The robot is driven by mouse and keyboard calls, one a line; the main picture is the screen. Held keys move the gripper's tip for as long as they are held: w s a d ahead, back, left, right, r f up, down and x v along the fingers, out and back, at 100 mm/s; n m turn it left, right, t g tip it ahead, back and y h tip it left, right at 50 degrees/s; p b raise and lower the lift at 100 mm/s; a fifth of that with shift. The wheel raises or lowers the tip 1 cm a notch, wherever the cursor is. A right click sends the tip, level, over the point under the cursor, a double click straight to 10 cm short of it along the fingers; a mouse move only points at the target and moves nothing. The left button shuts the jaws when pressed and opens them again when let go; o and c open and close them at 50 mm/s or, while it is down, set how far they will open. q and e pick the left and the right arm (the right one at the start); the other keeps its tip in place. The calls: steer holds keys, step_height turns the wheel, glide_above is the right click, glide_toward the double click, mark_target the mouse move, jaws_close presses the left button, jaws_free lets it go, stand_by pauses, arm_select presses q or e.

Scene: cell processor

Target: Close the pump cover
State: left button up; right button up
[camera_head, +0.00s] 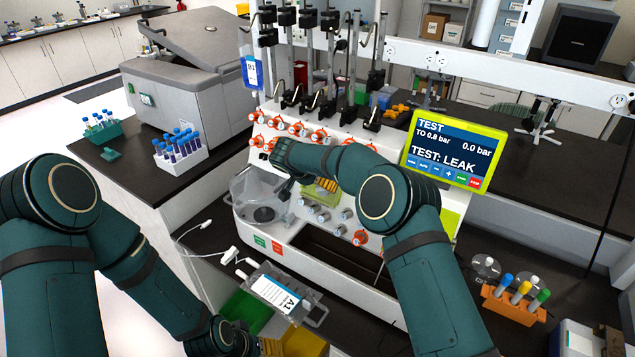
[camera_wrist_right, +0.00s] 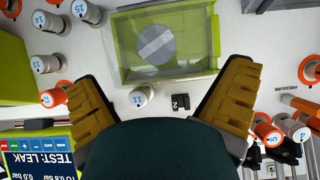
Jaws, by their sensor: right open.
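The pump cover, a clear panel with a lime-green frame (camera_wrist_right: 122,48), is at the top middle of the right wrist view, with a grey disc showing through it. In the head view a lime-green part of it (camera_head: 322,190) shows below my right wrist. My right gripper (camera_wrist_right: 170,100) is open and empty, its yellow fingers spread apart just short of the cover, one toward each side. The cover's hinge and how far it stands open cannot be told. My left gripper (camera_head: 262,346) is low at the head view's bottom edge, partly cut off.
The white processor front carries orange-ringed valves (camera_head: 318,134) and several knobs (camera_head: 347,213). A clear chamber (camera_head: 246,187) stands left of my right gripper. A screen (camera_head: 452,152) reads TEST: LEAK. A bag labelled A1 (camera_head: 275,292) lies near my left gripper. A tube rack (camera_head: 515,303) is at right.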

steer(key=v, duration=1)
steer(key=shift+r, duration=0.25)
steer(key=shift+s, duration=0.15)
